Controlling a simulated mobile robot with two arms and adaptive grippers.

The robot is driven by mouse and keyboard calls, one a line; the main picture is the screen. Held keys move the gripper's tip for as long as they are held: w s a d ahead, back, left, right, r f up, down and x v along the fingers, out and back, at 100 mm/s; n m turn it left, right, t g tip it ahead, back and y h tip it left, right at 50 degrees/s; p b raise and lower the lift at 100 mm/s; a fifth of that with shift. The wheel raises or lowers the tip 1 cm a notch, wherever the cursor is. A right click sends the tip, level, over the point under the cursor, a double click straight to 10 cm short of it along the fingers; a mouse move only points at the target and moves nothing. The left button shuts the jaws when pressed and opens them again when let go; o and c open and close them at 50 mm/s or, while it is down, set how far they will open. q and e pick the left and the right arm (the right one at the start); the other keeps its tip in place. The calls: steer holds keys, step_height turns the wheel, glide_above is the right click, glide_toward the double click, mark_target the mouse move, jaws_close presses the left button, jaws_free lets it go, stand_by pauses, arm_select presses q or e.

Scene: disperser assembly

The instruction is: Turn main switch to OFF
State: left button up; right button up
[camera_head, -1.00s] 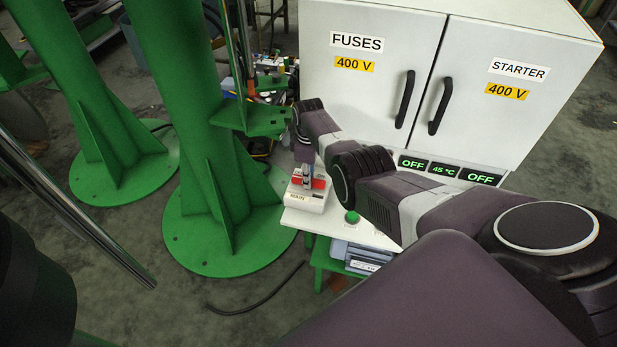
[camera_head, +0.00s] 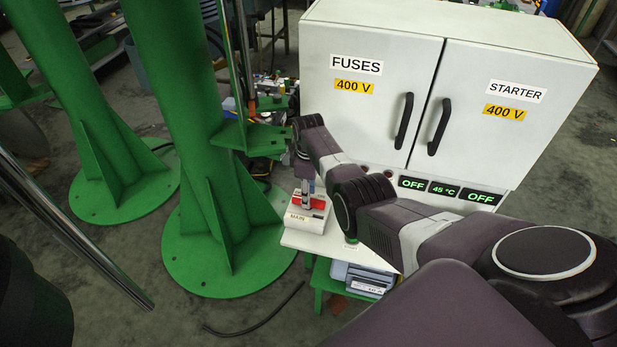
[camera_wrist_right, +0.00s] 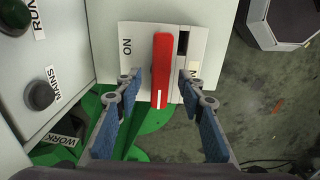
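The main switch is a white box (camera_head: 308,219) labelled MAIN, low at the front corner of the white cabinet's shelf. In the right wrist view its red handle (camera_wrist_right: 161,68) stands lengthwise in the picture, on a light plate (camera_wrist_right: 139,61) with ON printed left of it. My right gripper (camera_wrist_right: 160,82) is open, one finger on each side of the handle. A gap shows on both sides, so the fingers do not appear to touch it. In the head view my right gripper (camera_head: 307,187) points down over the switch and partly covers the handle. My left gripper is not in view.
The white cabinet (camera_head: 370,120) has doors marked FUSES and STARTER, and displays reading OFF, 45 °C and OFF below. A large green column (camera_head: 170,90) stands left of the switch. In the wrist view a dark button (camera_wrist_right: 41,95) near a MAINS label is at left.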

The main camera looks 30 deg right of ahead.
step_height(320, 180, up, 10)
steer(key=shift+r, duration=0.15)
stand_by(0.7)
